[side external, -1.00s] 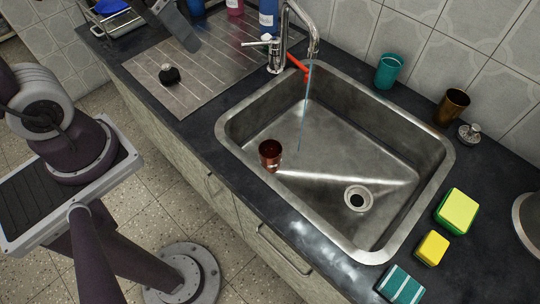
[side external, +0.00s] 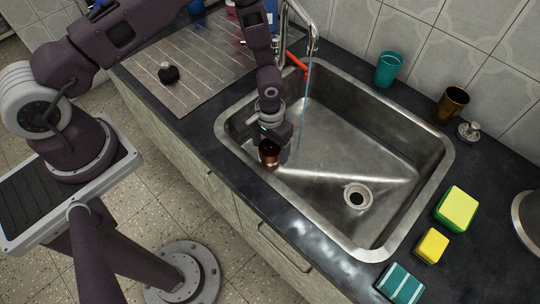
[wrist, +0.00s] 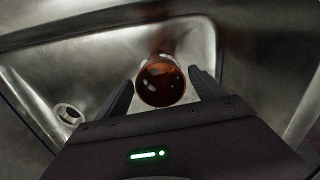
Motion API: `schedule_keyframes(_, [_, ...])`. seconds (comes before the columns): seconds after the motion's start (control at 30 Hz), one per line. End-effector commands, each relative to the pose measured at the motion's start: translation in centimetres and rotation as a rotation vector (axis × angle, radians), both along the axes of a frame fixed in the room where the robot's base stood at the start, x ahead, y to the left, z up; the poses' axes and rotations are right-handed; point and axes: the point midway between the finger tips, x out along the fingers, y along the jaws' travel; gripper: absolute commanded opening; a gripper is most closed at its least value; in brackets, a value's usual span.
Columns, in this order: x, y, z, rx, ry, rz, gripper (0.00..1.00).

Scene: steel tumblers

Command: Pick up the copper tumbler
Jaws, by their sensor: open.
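The copper tumbler (side external: 270,161) stands in the steel sink basin (side external: 330,150), near its front left wall. In the wrist view the copper tumbler (wrist: 161,82) shows its round open mouth and dark reddish inside. My gripper (side external: 270,143) is over the tumbler in the side view and hides part of its top. In the wrist view my gripper (wrist: 162,85) is open, with one finger on each side of the tumbler. A small gap shows on each side; how deep the fingers reach is hard to tell.
Water runs from the tap (side external: 312,40) into the basin beside my arm. The drain (side external: 357,197) lies to the right. A teal tumbler (side external: 388,70) and a brown tumbler (side external: 451,105) stand on the counter behind. Sponges (side external: 457,210) lie at right.

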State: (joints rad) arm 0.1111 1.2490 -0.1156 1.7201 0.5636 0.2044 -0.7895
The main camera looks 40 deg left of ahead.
Motion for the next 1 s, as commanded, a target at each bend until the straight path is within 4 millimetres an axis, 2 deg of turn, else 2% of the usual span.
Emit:
schedule_keyframes(0.03, [0.0,0.0,-1.1,0.001,0.002,0.000,0.79])
schedule_keyframes(0.13, [0.0,0.0,-2.6,0.001,0.002,0.000,0.79])
schedule_keyframes(0.4, [0.0,0.1,-3.0,0.001,0.000,0.000,0.77])
schedule_keyframes(0.73, [0.0,0.1,-3.0,0.001,0.001,0.000,0.12])
schedule_keyframes(0.93, [0.0,0.1,-2.9,0.001,0.000,0.000,0.10])
schedule_keyframes(1.0, [0.1,0.1,-2.3,0.001,0.000,0.000,0.10])
